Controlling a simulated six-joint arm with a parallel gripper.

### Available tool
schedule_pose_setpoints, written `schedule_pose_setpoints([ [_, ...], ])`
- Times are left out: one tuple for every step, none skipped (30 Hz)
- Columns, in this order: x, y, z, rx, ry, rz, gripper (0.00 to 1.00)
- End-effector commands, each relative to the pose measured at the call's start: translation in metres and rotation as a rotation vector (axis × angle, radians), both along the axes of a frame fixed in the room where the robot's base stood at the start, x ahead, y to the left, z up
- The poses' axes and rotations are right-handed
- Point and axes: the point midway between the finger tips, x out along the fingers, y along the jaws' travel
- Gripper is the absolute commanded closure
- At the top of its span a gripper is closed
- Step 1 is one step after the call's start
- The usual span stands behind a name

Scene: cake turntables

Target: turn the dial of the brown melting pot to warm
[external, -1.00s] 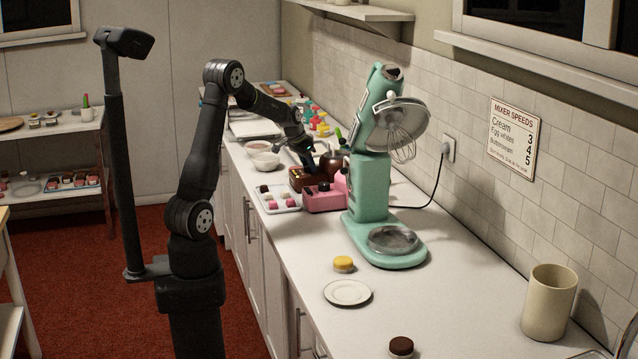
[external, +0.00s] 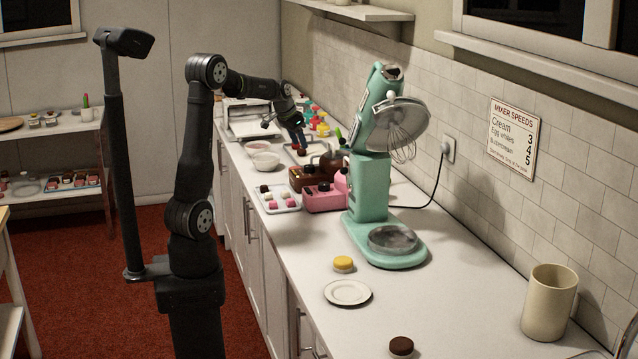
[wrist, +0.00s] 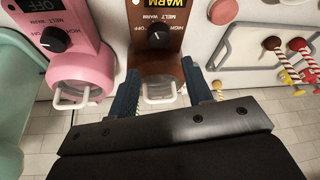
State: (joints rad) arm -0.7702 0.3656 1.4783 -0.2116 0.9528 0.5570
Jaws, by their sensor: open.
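The brown melting pot (external: 311,178) stands on the counter beside the pink one. In the wrist view its brown front (wrist: 135,50) has a black dial (wrist: 158,40) ringed by the words off, warm, melt and high. Its display (wrist: 165,3), cut by the top edge, reads WARM in yellow. The exact dial pointer angle is too small to be sure of. My gripper (wrist: 160,68) is open and empty, its blue fingers apart from the dial. In the external view my gripper (external: 298,140) hangs above the counter, up and beyond the pot.
The pink melting pot (external: 325,197) sits close beside it; its display (wrist: 40,4) reads OFF. The mint mixer (external: 370,190) stands to the right. A tray of sweets (external: 278,202) and bowls (external: 265,161) lie nearby. A rack with striped sticks (wrist: 270,75) is at right.

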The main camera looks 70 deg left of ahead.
Motion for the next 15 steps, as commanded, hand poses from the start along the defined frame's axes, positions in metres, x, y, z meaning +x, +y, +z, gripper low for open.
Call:
schedule_pose_setpoints([
  [-0.005, -0.001, 0.013, 0.004, -0.003, 0.001, 0.54],
  [-0.007, -0.002, 0.018, 0.003, -0.002, 0.001, 0.54],
  [-0.01, -0.003, 0.026, 0.003, -0.002, 0.0, 0.54],
  [-0.012, -0.004, 0.031, 0.003, -0.001, 0.0, 0.54],
  [-0.014, -0.004, 0.036, 0.003, -0.001, 0.0, 0.54],
  [-0.016, -0.005, 0.042, 0.003, -0.001, 0.0, 0.54],
  [-0.018, -0.006, 0.046, 0.002, -0.002, -0.001, 0.54],
  [-0.019, -0.006, 0.05, 0.002, -0.002, -0.001, 0.54],
  [-0.021, -0.006, 0.053, 0.001, -0.001, 0.0, 0.54],
  [-0.022, -0.007, 0.056, 0.001, 0.0, 0.0, 0.54],
  [-0.023, -0.007, 0.057, 0.0, 0.0, 0.0, 0.54],
  [-0.024, -0.007, 0.06, 0.0, 0.001, 0.0, 0.54],
  [-0.024, -0.008, 0.061, 0.0, 0.001, 0.0, 0.54],
  [-0.025, -0.008, 0.062, 0.0, 0.0, 0.0, 0.54],
  [-0.025, -0.008, 0.062, 0.0, 0.0, 0.0, 0.54],
])
